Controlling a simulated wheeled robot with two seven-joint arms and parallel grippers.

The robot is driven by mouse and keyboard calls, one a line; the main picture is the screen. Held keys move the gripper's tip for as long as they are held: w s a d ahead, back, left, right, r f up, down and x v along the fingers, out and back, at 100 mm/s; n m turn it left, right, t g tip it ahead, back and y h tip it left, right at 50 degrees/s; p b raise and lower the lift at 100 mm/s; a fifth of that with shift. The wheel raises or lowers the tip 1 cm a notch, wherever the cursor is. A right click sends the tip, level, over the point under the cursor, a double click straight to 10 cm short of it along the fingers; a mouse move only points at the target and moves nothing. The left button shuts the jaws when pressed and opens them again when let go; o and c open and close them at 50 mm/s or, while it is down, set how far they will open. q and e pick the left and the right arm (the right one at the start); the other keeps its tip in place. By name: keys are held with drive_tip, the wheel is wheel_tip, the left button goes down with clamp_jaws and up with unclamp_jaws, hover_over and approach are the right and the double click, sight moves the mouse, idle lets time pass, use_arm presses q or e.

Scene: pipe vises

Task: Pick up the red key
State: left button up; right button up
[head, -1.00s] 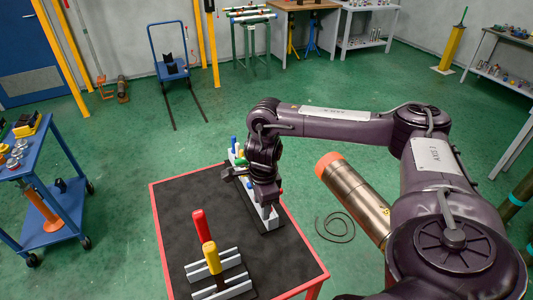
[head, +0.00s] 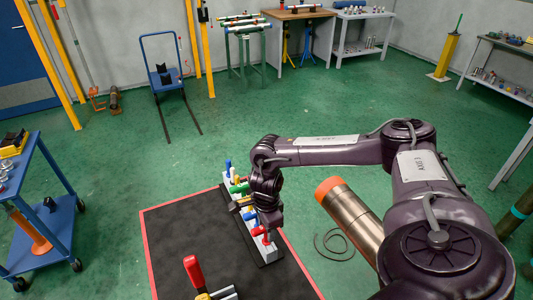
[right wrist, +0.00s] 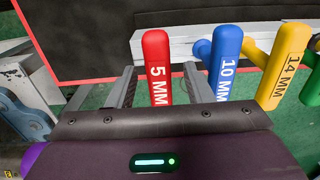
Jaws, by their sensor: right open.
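The red key, marked 5 MM (right wrist: 157,62), stands between the two fingers of my open right gripper (right wrist: 160,78) in the right wrist view, nearest the left end of the row. I cannot tell whether the fingers touch it. In the head view, the red key (head: 258,231) shows partly at the near end of a long pale rack (head: 265,255), just under my right gripper (head: 266,222), and the arm hides part of it. The blue key marked 10 MM (right wrist: 227,65) stands close beside the right finger. My left gripper is not in view.
A yellow key marked 14 MM (right wrist: 286,65) and a green one (right wrist: 311,90) stand further right. A red handle (head: 193,271) rises from the dark table (head: 185,235) nearer me. A large steel cylinder with an orange end (head: 350,215) lies right of the table.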

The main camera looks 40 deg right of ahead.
drive_tip(key=shift+f, duration=0.15)
drive_tip(key=c, duration=0.5)
clamp_jaws()
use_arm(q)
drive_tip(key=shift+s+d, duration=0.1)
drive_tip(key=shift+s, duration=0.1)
use_arm(e)
drive_tip(key=shift+r, duration=0.55)
wheel_tip(320, 180, up, 6)
drive_tip(key=shift+w+r+b, duration=0.1)
drive_tip(key=shift+r+b, duration=0.15)
drive_tip(key=shift+b, duration=0.2)
use_arm(q)
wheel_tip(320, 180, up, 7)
drive_tip(key=p, duration=0.7)
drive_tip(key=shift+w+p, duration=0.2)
drive_tip(key=shift+p, duration=0.1)
use_arm(e)
wheel_tip(320, 180, up, 12)
drive_tip(key=shift+r, duration=0.25)
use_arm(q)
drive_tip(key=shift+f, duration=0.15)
